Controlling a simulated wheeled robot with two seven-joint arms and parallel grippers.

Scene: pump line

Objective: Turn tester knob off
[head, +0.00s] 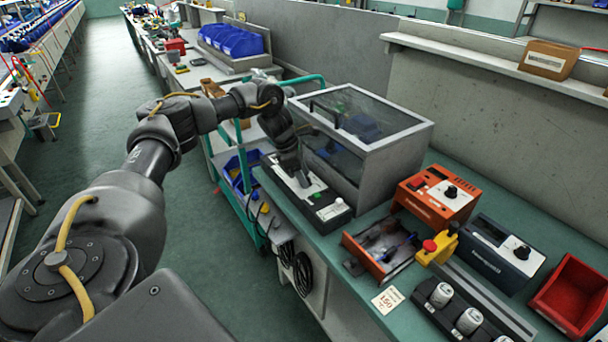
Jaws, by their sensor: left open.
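My left gripper (302,181) is open, pointing down at the left part of a grey control panel (324,198) on the green bench. The panel has a green button (317,195) and a white button (338,202) to the right of the gripper. The gripper hides the panel part beneath it, so I cannot tell whether it touches a knob there. Behind the panel stands a grey test box with a clear lid (362,115). Further right, an orange unit (430,207) and a dark grey unit (487,262) each carry a black knob. My right gripper is not in view.
An orange open tray (358,249), a yellow block with a red button (430,246), a rack of white-capped cylinders (436,309), a "150" card (387,300) and a red bin (567,301) crowd the bench's right. A teal cart (253,221) stands left of the bench.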

